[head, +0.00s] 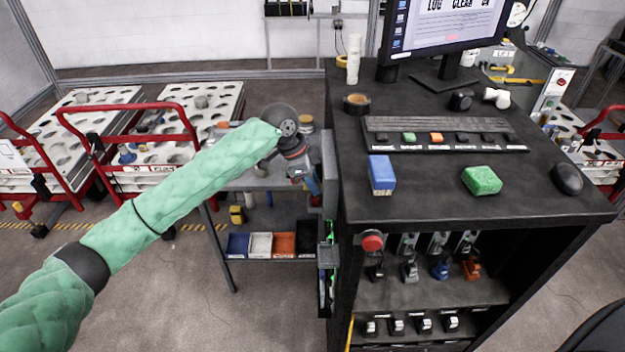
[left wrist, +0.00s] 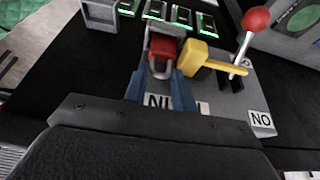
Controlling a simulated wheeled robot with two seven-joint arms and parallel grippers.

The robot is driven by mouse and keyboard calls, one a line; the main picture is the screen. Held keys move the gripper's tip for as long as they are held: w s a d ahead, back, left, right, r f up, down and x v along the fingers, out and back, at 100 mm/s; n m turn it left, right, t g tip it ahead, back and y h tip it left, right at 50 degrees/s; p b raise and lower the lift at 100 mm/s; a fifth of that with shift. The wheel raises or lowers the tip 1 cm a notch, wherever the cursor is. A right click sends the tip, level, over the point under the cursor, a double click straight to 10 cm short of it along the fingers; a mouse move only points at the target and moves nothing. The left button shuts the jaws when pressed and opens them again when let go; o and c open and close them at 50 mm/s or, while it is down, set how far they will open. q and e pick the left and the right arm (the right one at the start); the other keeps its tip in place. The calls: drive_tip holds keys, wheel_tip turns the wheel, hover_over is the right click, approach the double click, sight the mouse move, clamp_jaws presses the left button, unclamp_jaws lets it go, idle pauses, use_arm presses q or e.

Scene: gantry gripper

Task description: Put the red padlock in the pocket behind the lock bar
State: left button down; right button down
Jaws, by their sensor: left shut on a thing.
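The red padlock (left wrist: 161,48), with a grey shackle toward me, sits between the blue fingertips of my left gripper (left wrist: 162,72) in the left wrist view. The gripper is shut on it. A yellow block with a yellow bar (left wrist: 204,57) is just right of the padlock, over a grey panel (left wrist: 222,88); I take this for the lock bar. The pocket behind it cannot be made out. In the head view my left gripper (head: 311,182) hangs at the left side of the black cabinet, and the padlock is hidden there. My right gripper is not in view.
A lever with a red ball (left wrist: 256,20) rises right of the yellow bar. Several green-lit slots (left wrist: 181,16) line the far side. The black cabinet (head: 450,210) carries a blue block (head: 381,174), a green sponge (head: 481,180) and a monitor (head: 440,25). A red button (head: 372,242) juts from its front.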

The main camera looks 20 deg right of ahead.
use_arm(q)
drive_tip(key=shift+f, duration=0.1)
drive_tip(key=c, duration=1.1)
unclamp_jaws()
drive_tip(key=shift+c, duration=0.2)
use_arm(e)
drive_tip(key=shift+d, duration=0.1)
use_arm(q)
drive_tip(key=shift+w+a+r, duration=0.1)
drive_tip(key=shift+r, duration=0.3)
drive_tip(key=b+v, duration=0.4)
drive_tip(key=v, duration=0.7)
drive_tip(key=shift+r, duration=0.25)
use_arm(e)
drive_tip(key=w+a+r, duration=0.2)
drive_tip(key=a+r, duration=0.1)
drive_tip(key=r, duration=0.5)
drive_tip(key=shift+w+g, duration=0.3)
